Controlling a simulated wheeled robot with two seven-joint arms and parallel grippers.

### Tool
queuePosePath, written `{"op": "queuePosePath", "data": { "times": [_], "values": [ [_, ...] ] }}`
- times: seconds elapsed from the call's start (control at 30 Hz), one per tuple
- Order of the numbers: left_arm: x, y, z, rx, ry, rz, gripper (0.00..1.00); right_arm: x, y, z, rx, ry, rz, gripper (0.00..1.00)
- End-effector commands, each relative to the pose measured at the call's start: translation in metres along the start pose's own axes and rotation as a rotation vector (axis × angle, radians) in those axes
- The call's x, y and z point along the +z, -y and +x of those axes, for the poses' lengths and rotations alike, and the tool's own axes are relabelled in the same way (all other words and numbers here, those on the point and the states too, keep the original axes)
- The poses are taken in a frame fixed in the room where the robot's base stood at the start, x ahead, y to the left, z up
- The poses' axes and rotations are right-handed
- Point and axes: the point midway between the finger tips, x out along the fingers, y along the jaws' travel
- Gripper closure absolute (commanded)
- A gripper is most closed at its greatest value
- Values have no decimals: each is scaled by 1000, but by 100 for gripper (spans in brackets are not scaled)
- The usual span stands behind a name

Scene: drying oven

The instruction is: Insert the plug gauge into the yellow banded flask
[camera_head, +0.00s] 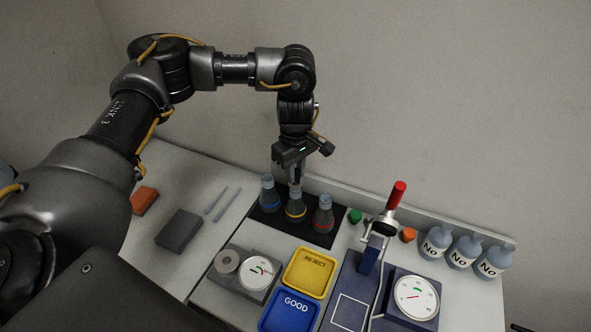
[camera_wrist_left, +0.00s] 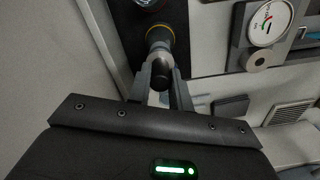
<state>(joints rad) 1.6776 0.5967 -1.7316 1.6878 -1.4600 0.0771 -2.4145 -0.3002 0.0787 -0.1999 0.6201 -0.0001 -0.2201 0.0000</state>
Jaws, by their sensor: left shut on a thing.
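The yellow banded flask (camera_head: 295,207) stands upright in the middle of a row of three on a black mat (camera_head: 318,237), between a blue banded flask (camera_head: 268,196) and a red banded flask (camera_head: 323,216). My left gripper (camera_head: 295,181) points down right over its mouth. In the left wrist view the gripper (camera_wrist_left: 162,84) is shut on a dark, round-ended piece, apparently the plug gauge (camera_wrist_left: 162,73). The yellow band (camera_wrist_left: 160,30) shows just beyond it. The gauge's lower end is hidden, so I cannot tell whether it is inside the neck. My right gripper is not in view.
Two grey rods (camera_head: 228,205) lie on the table left of the mat. A yellow REJECT tray (camera_head: 309,285), a blue GOOD tray (camera_head: 290,318) and a dial gauge (camera_head: 259,270) are in front. A red-handled clamp (camera_head: 397,194) and several bottles (camera_head: 462,252) stand to the right.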

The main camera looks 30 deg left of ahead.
Motion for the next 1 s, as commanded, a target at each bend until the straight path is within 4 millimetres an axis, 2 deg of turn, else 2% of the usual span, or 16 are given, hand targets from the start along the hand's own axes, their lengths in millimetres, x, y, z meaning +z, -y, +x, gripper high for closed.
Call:
{"op": "queuePosePath", "data": {
  "times": [0.27, 0.3, 0.47, 0.67, 0.83, 1.0],
  "values": [
    [0, 0, 6, 0, 0, 0, 100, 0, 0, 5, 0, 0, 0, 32],
    [0, 0, 5, 1, 0, 0, 74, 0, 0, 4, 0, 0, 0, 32],
    [0, 0, 5, 0, 0, 0, 54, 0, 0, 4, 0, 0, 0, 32],
    [0, 0, 6, 0, 0, 0, 53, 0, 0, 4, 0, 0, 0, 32],
    [0, 0, 6, 0, 0, 0, 32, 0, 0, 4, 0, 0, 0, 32],
    [0, 0, 5, 0, 0, 0, 32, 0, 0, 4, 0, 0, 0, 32]
  ]
}}
